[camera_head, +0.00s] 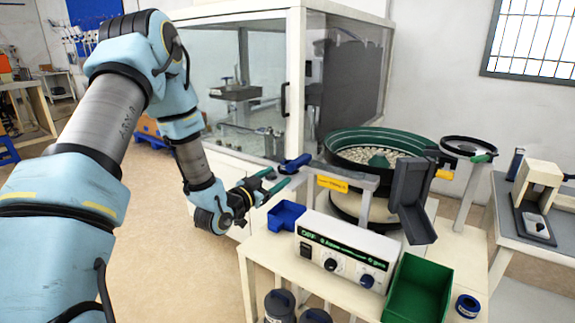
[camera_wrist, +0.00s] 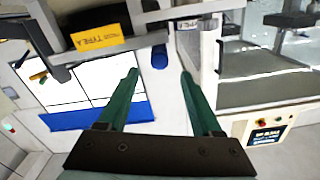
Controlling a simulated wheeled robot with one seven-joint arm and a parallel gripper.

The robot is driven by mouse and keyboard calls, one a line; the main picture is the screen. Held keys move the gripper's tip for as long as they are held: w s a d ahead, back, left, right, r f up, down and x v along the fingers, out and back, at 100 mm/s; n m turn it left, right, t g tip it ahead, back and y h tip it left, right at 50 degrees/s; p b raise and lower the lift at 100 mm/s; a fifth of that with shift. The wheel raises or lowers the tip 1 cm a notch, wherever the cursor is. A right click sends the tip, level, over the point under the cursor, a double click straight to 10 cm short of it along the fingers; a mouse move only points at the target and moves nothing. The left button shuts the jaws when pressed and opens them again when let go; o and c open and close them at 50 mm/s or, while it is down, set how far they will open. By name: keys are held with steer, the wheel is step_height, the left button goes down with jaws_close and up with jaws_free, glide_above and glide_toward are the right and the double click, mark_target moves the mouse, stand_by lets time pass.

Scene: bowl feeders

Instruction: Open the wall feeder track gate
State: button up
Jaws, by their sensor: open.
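A pale grey feeder track (camera_head: 350,176) with a yellow label (camera_head: 332,184) runs left from the green-rimmed bowl feeder (camera_head: 372,150). A blue handle-like piece (camera_head: 295,163) sits at the track's left end; I take it to be the gate's handle. My gripper (camera_head: 280,176) is open and empty, just left of and below this piece, with green fingers. In the wrist view the blue piece (camera_wrist: 159,56) appears between and just beyond the fingertips (camera_wrist: 160,74), and the yellow label (camera_wrist: 101,37) is up and left. Contact cannot be told. How far the gate is open cannot be told.
A white control box (camera_head: 345,250), a blue bin (camera_head: 286,215) and a green bin (camera_head: 418,290) crowd the table below the track. A dark chute (camera_head: 413,200) hangs at the right. A glass-sided cabinet (camera_head: 240,90) stands behind. Open floor lies left of the table.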

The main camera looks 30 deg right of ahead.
mark_target(289, 169)
steer(key=p+x, duration=0.2)
steer(key=x, duration=0.6)
steer(key=shift+s, duration=0.1)
jaws_close()
steer(key=shift+f, duration=0.1)
stand_by(1.1)
